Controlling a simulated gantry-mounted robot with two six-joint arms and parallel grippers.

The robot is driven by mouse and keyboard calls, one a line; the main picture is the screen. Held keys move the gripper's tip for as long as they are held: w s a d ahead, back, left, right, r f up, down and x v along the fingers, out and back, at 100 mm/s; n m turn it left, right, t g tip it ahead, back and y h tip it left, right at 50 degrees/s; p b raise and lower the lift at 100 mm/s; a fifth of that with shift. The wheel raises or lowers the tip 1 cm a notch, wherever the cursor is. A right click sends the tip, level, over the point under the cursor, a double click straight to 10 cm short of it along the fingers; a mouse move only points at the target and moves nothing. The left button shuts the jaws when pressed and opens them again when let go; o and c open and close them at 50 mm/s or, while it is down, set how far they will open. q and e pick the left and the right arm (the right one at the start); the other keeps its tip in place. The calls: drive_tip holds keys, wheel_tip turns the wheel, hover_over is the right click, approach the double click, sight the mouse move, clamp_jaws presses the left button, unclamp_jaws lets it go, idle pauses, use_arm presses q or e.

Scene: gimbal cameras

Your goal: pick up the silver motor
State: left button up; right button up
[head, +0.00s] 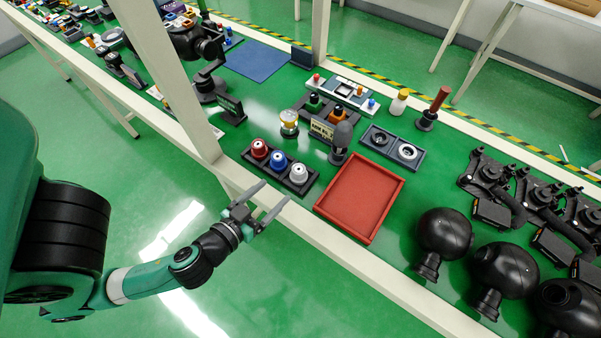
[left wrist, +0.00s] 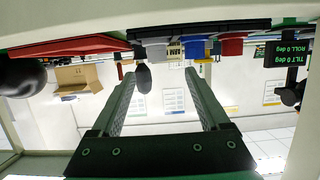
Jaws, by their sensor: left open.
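The silver motor (head: 299,172) stands in a dark tray (head: 308,187), at the right end of a row beside a blue motor (head: 279,161) and a red motor (head: 260,149). My left gripper (head: 266,204) is open and empty, in front of the table edge and apart from the tray. In the left wrist view, the open left gripper (left wrist: 167,68) points toward the row. The silver motor (left wrist: 155,50) shows there beyond the fingers, with the blue motor (left wrist: 195,48) and the red motor (left wrist: 231,46) to its right. My right gripper is not in view.
A red tray (head: 360,198) lies right of the motor tray. A dark upright oval object (head: 342,135) stands behind it. Black round camera housings (head: 443,233) stand at the right. A pale post (head: 180,90) rises left of the motors, by the table's front rail (head: 330,239).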

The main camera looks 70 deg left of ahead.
sight(295, 175)
use_arm(q)
drive_tip(key=x, duration=0.6)
drive_tip(key=shift+w+a+p, duration=0.1)
drive_tip(key=shift+w+p, duration=0.2)
drive_tip(key=shift+p, duration=0.1)
drive_tip(key=shift+w+a+f, duration=0.2)
drive_tip(key=shift+w+f, duration=0.05)
drive_tip(key=b+x, duration=0.1)
drive_tip(key=x, duration=0.3)
drive_tip(key=shift+w, duration=0.35)
drive_tip(key=shift+s, duration=0.1)
clamp_jaws()
